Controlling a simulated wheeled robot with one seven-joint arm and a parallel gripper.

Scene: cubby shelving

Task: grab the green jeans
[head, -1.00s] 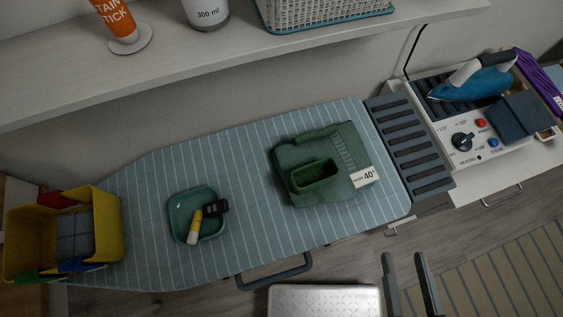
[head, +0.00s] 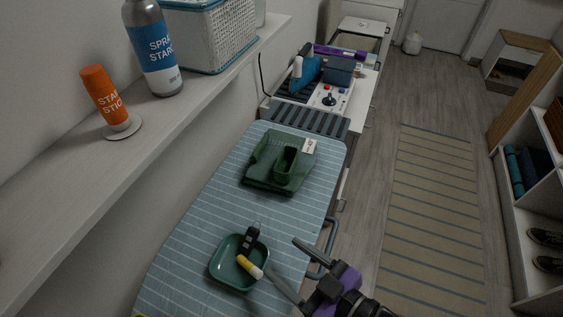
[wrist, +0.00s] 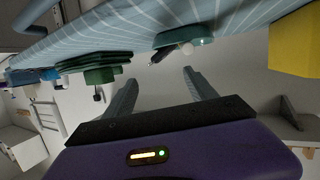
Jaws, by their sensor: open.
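The green jeans (head: 262,162) lie folded on the striped ironing board (head: 205,222), near its far end. A white tag marked 40° is on their far edge, and a darker green hollow block (head: 288,166) sits on top of them. In the wrist view the green folded stack (wrist: 108,59) shows at the left, edge-on, beyond my fingers. My gripper (head: 283,255) is open and empty beside the board's right edge, nearer than the jeans. Its two fingers also show in the wrist view (wrist: 160,76).
A teal tray (head: 219,277) with a yellow-capped stick and a black item lies on the board near my gripper. An iron (head: 304,72) stands on a unit beyond the board. A shelf (head: 160,135) with bottles overhangs the left.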

